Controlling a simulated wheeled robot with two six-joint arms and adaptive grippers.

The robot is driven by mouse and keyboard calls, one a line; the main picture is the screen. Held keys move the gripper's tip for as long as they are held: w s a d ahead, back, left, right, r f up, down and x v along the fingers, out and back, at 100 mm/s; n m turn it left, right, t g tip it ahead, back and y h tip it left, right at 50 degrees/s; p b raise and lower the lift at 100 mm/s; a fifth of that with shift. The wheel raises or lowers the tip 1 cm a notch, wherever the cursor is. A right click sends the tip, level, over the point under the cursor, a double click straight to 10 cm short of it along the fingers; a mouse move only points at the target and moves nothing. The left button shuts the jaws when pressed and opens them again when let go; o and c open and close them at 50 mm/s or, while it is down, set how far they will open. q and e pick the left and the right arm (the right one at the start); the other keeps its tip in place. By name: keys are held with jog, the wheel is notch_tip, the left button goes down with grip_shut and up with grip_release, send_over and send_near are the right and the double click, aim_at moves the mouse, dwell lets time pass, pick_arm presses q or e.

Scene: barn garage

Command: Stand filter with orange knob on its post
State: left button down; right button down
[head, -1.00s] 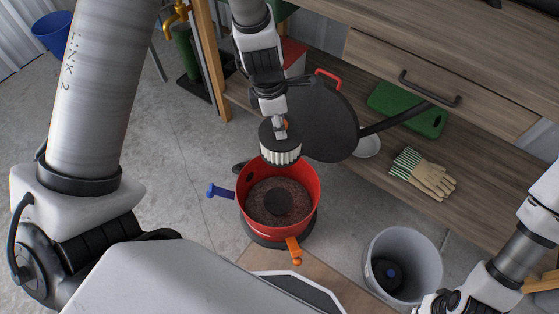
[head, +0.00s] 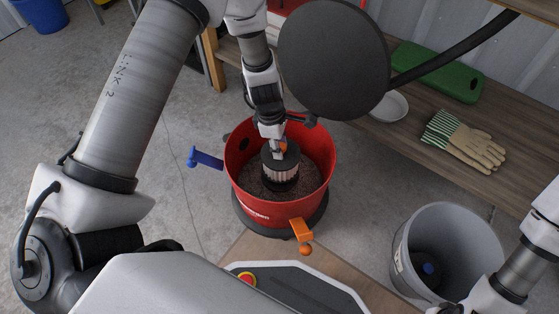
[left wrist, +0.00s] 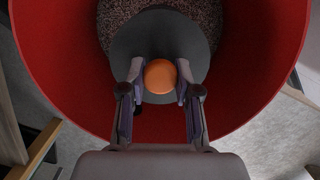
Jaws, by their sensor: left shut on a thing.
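The filter (head: 281,174) has a black cap, white pleated sides and an orange knob (left wrist: 160,76) on top. My left gripper (head: 280,147) is shut on the knob from above. The filter is upright inside the red tub (head: 262,207), near its middle, over a speckled brown-grey fill. In the left wrist view the black cap (left wrist: 155,38) covers the tub's centre. The post is hidden under the filter, and I cannot tell whether the filter touches it or hangs above it. My right gripper (head: 450,306) is only partly visible at the lower right.
A large black round lid (head: 334,58) on a black hose stands up behind the tub. A blue-handled latch (head: 205,158) and an orange latch (head: 302,232) stick out from the tub. A grey bucket (head: 445,240) stands right. Gloves (head: 465,140) lie on the shelf.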

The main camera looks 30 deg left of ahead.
pick_arm(q)
notch_tip(320, 180, down, 4)
jog(key=shift+r+b, duration=0.1)
jog(key=shift+b, duration=1.05)
jog(key=shift+r, duration=0.2)
jog(key=shift+f, duration=0.15)
jog(key=c, duration=0.8)
grip_release()
jog(key=r+p, duration=0.3)
jog(key=r, duration=0.1)
jog(key=a+r+p, duration=0.1)
jog(key=r+p, duration=0.6)
jog(key=r, duration=0.1)
jog(key=shift+s+a+p, duration=0.25)
jog(key=shift+a+p, duration=0.1)
